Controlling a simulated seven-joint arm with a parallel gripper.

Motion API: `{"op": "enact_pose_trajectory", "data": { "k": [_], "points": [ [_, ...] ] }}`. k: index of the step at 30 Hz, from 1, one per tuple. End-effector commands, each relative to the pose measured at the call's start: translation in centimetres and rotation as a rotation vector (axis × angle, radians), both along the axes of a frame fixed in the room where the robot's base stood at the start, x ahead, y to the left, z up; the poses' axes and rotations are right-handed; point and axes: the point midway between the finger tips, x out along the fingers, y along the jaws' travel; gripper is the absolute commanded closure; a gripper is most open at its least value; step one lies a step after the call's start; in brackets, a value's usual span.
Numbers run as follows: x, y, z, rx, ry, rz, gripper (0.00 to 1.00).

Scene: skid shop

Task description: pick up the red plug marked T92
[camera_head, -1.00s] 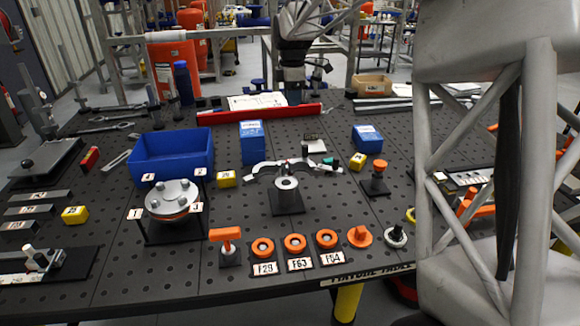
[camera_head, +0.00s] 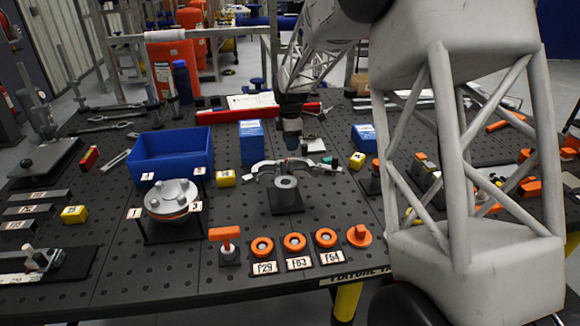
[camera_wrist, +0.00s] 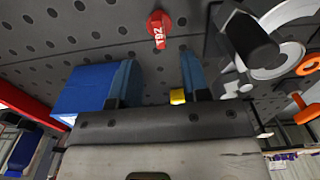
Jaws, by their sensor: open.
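The red plug marked T92 (camera_wrist: 158,28) lies on the dark perforated table near the top of the wrist view, its white label facing the camera. I cannot make it out surely in the head view. My gripper (camera_wrist: 157,76) is open, its two fingers spread with nothing held between them. The plug appears beyond the fingertips, roughly in line with the gap and apart from them. In the head view my gripper (camera_head: 291,140) hangs above the table, behind the grey cylinder fixture (camera_head: 286,190).
A blue box (camera_wrist: 82,95) and a yellow block (camera_wrist: 178,97) show near the fingers. A blue bin (camera_head: 170,157) stands left; orange rings (camera_head: 294,243) line the front edge.

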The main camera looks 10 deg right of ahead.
Motion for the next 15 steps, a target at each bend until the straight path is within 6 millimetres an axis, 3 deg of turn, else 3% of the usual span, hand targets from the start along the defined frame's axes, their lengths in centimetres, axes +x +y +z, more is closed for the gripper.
{"op": "enact_pose_trajectory", "data": {
  "k": [8,15],
  "points": [
    [0.0,0.0,0.0,0.000,0.000,0.000,0.57],
    [0.0,0.0,-1.5,0.000,0.000,0.000,0.57]
  ]
}}
